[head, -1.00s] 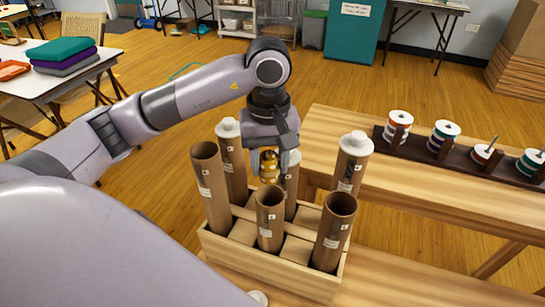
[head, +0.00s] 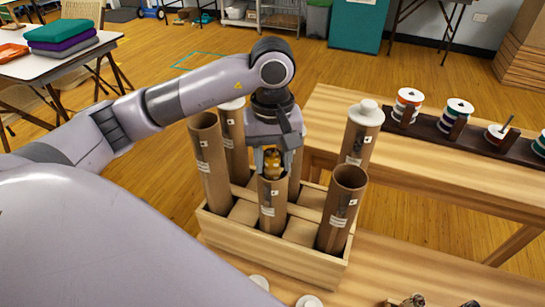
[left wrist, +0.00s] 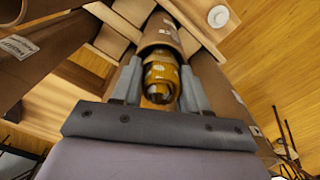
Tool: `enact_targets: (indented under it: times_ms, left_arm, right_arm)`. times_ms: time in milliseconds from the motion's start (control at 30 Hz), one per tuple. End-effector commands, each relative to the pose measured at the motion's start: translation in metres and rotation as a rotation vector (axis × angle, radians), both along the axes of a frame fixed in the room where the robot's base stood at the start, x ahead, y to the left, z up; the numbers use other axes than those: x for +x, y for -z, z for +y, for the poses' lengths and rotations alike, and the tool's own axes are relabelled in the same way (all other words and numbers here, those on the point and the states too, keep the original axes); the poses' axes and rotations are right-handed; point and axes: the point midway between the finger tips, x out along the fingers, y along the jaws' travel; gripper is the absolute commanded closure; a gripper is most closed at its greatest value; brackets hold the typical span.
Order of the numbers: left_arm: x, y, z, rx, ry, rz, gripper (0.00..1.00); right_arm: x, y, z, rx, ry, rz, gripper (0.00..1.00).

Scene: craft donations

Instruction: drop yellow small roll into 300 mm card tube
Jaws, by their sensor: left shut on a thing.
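My left gripper (head: 273,165) is shut on the yellow small roll (head: 272,158), which looks like a short stack of yellow and dark bands. The roll is at the mouth of the front middle card tube (head: 271,212), an open brown tube standing upright in the wooden crate. The roll's lower end is hidden by the rim. In the left wrist view the roll (left wrist: 160,82) sits between the fingers, in line with the tube (left wrist: 159,32). The tube's label is too small to read. My right gripper is not in view.
The wooden crate (head: 268,252) also holds open tubes at left (head: 211,160) and right (head: 341,212), and tubes with white caps behind. White caps (head: 309,301) lie in front. A rack of spools (head: 470,133) stands on the bench at right.

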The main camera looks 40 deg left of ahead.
Motion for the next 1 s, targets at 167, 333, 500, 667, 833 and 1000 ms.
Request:
enact_targets:
  times_ms: [167,333,500,667,833,1000]
  left_arm:
    - [-0.001,0.005,0.000,0.003,0.000,0.009,0.36]
    - [-0.002,0.006,0.000,0.003,0.000,0.011,0.26]
    - [-0.002,0.006,0.000,0.004,0.001,0.013,0.26]
    - [-0.001,-0.012,0.000,0.004,0.001,0.006,0.26]
    - [-0.001,-0.044,-0.001,0.003,0.000,0.000,0.26]
    - [-0.001,-0.065,-0.001,0.003,0.000,0.000,0.26]
  right_arm:
    - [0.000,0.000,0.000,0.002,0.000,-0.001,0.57]
    - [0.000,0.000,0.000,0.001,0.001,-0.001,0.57]
    - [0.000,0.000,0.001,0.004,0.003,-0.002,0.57]
    - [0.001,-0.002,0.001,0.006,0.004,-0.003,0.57]
    - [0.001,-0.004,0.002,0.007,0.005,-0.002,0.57]
    - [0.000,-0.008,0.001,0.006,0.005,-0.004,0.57]
